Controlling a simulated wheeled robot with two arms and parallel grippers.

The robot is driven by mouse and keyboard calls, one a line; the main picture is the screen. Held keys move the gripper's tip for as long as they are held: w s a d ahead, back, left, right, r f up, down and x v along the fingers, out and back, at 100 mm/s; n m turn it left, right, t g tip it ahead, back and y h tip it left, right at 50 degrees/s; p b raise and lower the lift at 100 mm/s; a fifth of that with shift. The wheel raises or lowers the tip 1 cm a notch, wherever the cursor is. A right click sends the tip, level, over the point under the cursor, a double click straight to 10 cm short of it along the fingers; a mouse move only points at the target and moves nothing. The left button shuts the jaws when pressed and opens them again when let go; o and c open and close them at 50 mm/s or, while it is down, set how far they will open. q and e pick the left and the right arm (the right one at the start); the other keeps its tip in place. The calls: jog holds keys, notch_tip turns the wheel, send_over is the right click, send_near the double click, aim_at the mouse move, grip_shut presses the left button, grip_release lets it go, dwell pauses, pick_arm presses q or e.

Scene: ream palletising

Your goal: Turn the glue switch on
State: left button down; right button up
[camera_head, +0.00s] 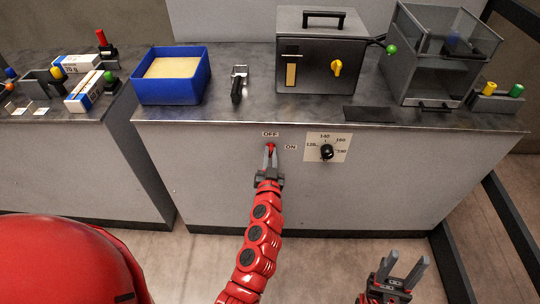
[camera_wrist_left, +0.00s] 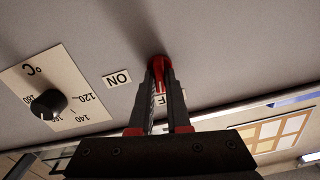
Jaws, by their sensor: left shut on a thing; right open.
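The red glue switch (camera_head: 270,147) is on the front panel of the bench, just below the OFF label (camera_head: 270,134) and left of the ON label (camera_head: 291,147). In the left wrist view the red switch (camera_wrist_left: 159,63) sits between my fingertips. My left gripper (camera_head: 270,153) is shut on the switch; its fingers partly hide the lever. The ON label (camera_wrist_left: 117,78) is clear in the wrist view, while the OFF label is mostly hidden behind the fingers. My right gripper (camera_head: 405,272) is open and empty, low at the right and away from the bench.
A temperature dial (camera_head: 326,152) is on the panel right of the switch. On the bench top (camera_head: 220,112) stand a blue bin (camera_head: 171,90), a metal clamp-like tool (camera_head: 238,84), a dark box with a yellow knob (camera_head: 318,60) and a clear-walled machine (camera_head: 440,55). Floor in front is clear.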

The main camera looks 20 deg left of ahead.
pick_arm(q)
jog(key=shift+d+f+m+b, duration=0.1)
jog(key=shift+m+b, duration=0.05)
jog(key=shift+m, duration=2.45)
jog(key=shift+d+f+m+b, duration=0.1)
jog(key=shift+m, duration=2.5)
jog(key=shift+d+f+m+b, duration=0.1)
jog(key=shift+m+b, duration=0.05)
jog(key=shift+m, duration=2.45)
jog(key=c, duration=0.9)
grip_release()
jog(key=shift+b+v, duration=0.95)
jog(key=shift+v, duration=7.7)
jog(key=shift+r, duration=0.1)
